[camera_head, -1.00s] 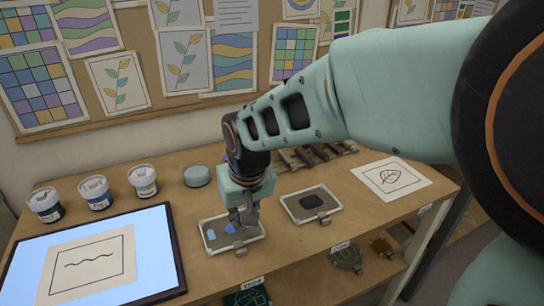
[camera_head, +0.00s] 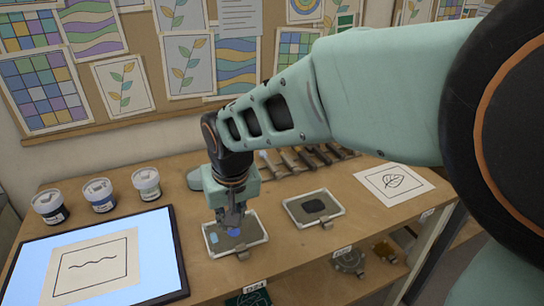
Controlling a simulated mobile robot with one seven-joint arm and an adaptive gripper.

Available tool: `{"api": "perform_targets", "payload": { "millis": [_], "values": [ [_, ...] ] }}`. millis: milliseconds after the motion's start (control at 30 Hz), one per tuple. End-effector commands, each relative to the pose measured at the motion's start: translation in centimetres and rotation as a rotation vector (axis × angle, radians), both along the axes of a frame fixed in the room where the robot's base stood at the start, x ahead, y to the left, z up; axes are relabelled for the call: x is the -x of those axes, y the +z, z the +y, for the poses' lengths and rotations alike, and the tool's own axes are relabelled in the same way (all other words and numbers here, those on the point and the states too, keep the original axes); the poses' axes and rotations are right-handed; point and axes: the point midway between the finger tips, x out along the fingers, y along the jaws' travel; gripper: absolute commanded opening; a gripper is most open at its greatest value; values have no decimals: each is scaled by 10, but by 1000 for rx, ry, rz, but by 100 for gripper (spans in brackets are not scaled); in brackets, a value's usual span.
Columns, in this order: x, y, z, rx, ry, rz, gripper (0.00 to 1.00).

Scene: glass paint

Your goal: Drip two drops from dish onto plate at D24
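My gripper (camera_head: 232,220) points down over a framed plate (camera_head: 258,240) at the middle of the table. The plate carries a light blue patch, and a darker blue patch shows right at the fingertips. I cannot tell whether the fingers touch the plate, are open or shut, or hold anything. A second framed plate (camera_head: 335,209) with a dark patch lies to the right. A round grey-green dish (camera_head: 195,180) stands behind my gripper, partly hidden by it.
Several paint jars (camera_head: 100,195) stand at the left back. A lit panel (camera_head: 150,275) with a wavy-line sheet fills the left front. Several tools (camera_head: 310,157) lie at the back. A lower shelf holds small items.

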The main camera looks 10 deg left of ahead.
Motion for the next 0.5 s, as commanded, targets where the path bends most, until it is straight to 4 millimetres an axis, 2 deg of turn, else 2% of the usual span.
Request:
{"api": "perform_targets", "payload": {
  "millis": [300, 500],
  "values": [
    [0, -1, 1, -1, 0, -1, 0],
    [0, -10, 1, -1, 0, -1, 0]
  ]
}}
